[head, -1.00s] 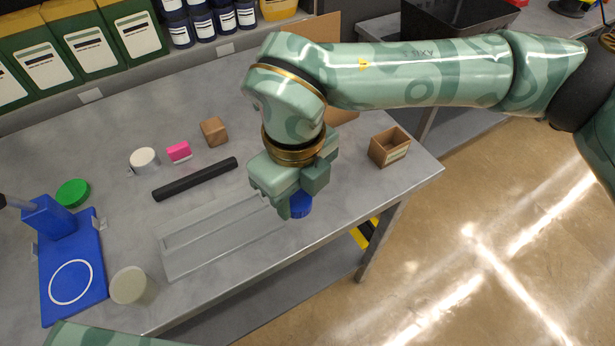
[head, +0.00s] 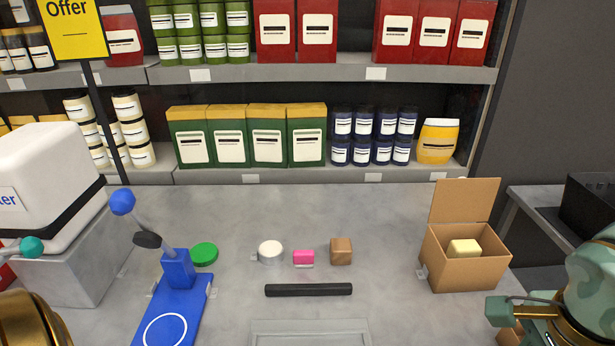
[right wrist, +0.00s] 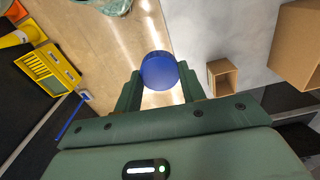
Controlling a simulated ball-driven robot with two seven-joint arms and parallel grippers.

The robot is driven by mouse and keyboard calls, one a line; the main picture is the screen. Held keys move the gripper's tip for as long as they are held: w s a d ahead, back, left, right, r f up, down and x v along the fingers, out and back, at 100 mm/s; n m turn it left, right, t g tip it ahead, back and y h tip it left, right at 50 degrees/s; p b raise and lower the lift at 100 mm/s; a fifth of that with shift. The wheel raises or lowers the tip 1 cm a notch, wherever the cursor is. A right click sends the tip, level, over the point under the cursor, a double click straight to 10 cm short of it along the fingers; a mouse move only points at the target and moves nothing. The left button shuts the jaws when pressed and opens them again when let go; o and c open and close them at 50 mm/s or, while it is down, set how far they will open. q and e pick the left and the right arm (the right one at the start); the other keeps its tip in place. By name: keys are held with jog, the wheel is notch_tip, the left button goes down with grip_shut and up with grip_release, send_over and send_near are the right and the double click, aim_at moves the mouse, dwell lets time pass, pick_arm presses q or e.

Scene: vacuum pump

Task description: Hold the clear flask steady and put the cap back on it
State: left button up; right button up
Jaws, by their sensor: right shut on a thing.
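A round blue cap (right wrist: 159,70) sits between the two fingers of my right gripper (right wrist: 160,78) in the right wrist view. The gripper is shut on it, with floor and a table edge behind. In the head view only part of my right gripper and wrist (head: 540,312) shows at the lower right, and the cap cannot be made out there. The clear flask is not in view now. A blue stand (head: 177,309) with a white ring on its base and a blue-knobbed lever is on the table at the left.
A green disc (head: 204,254), a white round piece (head: 271,251), a pink block (head: 304,257), a brown cube (head: 341,251) and a black bar (head: 308,290) lie on the table. An open cardboard box (head: 465,268) stands at right. A grey tray (head: 310,328) is at the bottom edge.

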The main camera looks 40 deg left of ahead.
jog(key=d+r+n, duration=0.1)
jog(key=d+n, duration=1)
jog(key=shift+n, duration=0.4)
